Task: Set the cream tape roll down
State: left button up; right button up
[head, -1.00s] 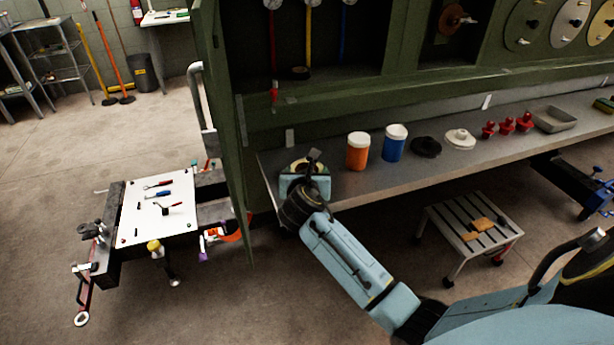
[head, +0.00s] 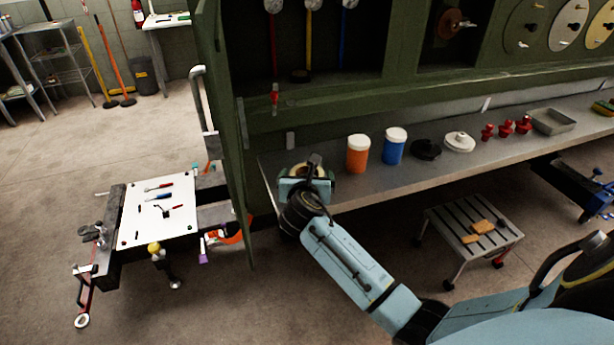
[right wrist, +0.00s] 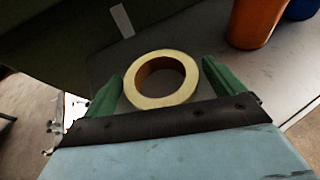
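The cream tape roll (right wrist: 160,99) lies flat-side up between the two green fingers of my right gripper (right wrist: 162,80), with a finger close against each side. My right gripper appears shut on it. In the head view, the tape roll (head: 306,170) and gripper (head: 308,178) are at the left end of the grey bench (head: 440,172). I cannot tell whether the roll touches the bench top. The gripper body hides the roll's near part. My left gripper is not in view.
An orange jar (head: 358,155) and a blue jar (head: 394,147) stand right of the gripper, then a black disc (head: 427,150) and a white one (head: 459,142). The green cabinet side panel (head: 238,160) rises close on the left. Bare bench lies between gripper and orange jar.

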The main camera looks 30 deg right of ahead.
jog(key=shift+s+a+f, duration=0.15)
jog(key=shift+s+f, duration=0.05)
jog(key=shift+f, duration=0.55)
jog(key=shift+r, duration=0.25)
jog(key=shift+s+a+r, duration=0.1)
jog(key=shift+a+r, duration=0.1)
jog(key=shift+r, duration=0.05)
jog(key=r+p+v, duration=0.1)
jog(key=p+v, duration=0.1)
jog(key=v, duration=0.9)
jog(key=shift+d+r, duration=0.1)
jog(key=shift+d, duration=0.05)
